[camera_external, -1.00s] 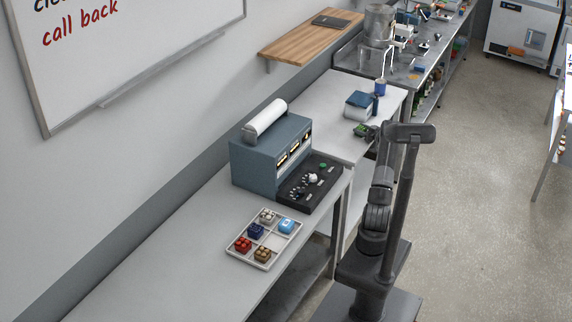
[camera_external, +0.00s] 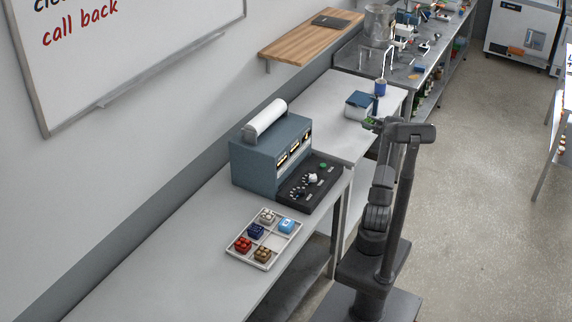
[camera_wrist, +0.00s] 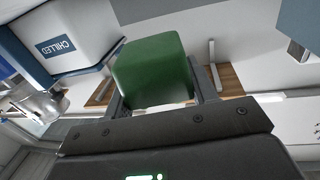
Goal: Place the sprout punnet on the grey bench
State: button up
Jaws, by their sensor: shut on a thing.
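My gripper (camera_wrist: 160,82) is shut on a green block-shaped item, taken to be the sprout punnet (camera_wrist: 153,68), with a finger on each side of it. In the external view the green punnet (camera_external: 370,121) shows small at the end of my arm, beside the chilled box, apparently held above the white table. My gripper (camera_external: 375,124) is partly hidden there by my arm. The long pale grey bench (camera_external: 150,270) runs along the wall in the foreground.
A blue-and-white box marked CHILLED (camera_wrist: 70,38) stands close left of the punnet, also in the external view (camera_external: 357,107). A blue mug (camera_external: 380,87) is behind it. The bench holds a blue-grey machine (camera_external: 262,160) and a block tray (camera_external: 240,258); its near left is clear.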

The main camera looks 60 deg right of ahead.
jog(key=s+a+r+m+g+h, duration=0.1)
jog(key=s+r+m+g+h, duration=0.5)
jog(key=s+r+h, duration=0.7)
jog(key=s+a+f+m+g+h, duration=0.25)
jog(key=s+a+m+g, duration=0.6)
jog(key=s, duration=0.55)
jog(key=w+a+n+t+y, duration=0.2)
jog(key=w+a, duration=0.5)
jog(key=w, duration=0.4)
jog(key=w+a+n+t+y, duration=0.2)
jog(key=w+a+t, duration=0.3)
jog(key=w, duration=0.7)
jog(key=w+a+n+t+y, duration=0.2)
jog(key=w+a, duration=0.6)
jog(key=w, duration=0.4)
jog(key=shift+a+f+n+t+y, duration=0.35)
jog(key=shift+n+t, duration=0.4)
jog(key=shift+n, duration=0.4)
jog(key=shift+d+r, duration=0.1)
